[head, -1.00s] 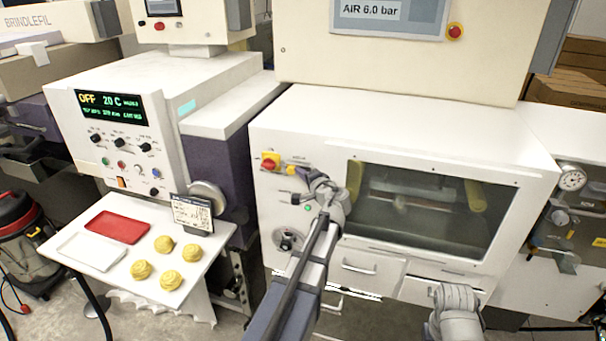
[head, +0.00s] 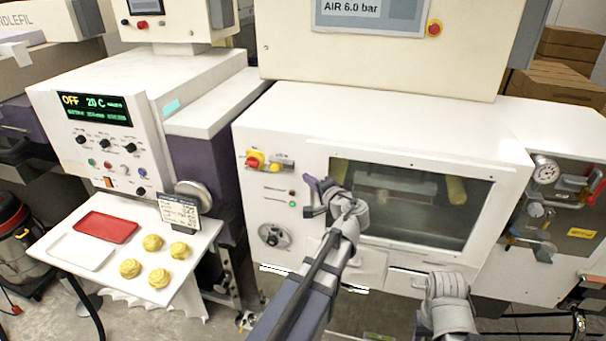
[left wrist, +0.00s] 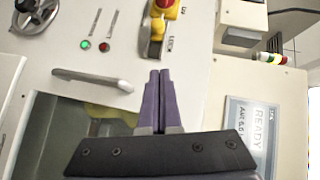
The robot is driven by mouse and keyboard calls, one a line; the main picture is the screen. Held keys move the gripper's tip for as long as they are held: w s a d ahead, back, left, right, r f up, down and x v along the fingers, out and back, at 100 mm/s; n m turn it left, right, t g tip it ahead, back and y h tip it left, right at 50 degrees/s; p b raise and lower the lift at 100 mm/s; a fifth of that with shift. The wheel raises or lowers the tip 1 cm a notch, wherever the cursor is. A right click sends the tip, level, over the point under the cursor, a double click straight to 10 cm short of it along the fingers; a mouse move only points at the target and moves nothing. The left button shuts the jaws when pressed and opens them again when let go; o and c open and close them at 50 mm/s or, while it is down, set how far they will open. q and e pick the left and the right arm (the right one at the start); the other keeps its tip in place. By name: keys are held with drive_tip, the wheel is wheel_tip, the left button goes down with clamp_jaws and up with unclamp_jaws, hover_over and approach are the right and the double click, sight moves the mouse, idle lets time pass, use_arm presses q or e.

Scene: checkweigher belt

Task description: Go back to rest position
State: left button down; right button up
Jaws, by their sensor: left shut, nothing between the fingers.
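My left gripper (head: 316,194) is raised in front of the white cabinet (head: 395,128), between its control panel and its dark window (head: 410,205). In the left wrist view its two purple fingers (left wrist: 160,84) are shut together with nothing between them. They point toward the cabinet face, just below the red and yellow switch (left wrist: 163,10); I cannot tell the exact gap. My right arm (head: 447,305) shows as a grey link at the bottom right of the head view. Its gripper is out of view.
A side table (head: 205,240) at left holds a red tray (head: 106,227), a white tray (head: 80,250), several yellow pastries (head: 158,278) and a sign card (head: 178,213). The cabinet's door handle (left wrist: 95,79) lies close beside my left fingers. A gauge (head: 545,170) is at right.

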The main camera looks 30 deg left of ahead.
use_arm(q)
drive_tip(key=shift+s+d+r, duration=0.1)
drive_tip(key=shift+s+d, duration=0.2)
drive_tip(key=shift+d, duration=0.05)
idle(0.3)
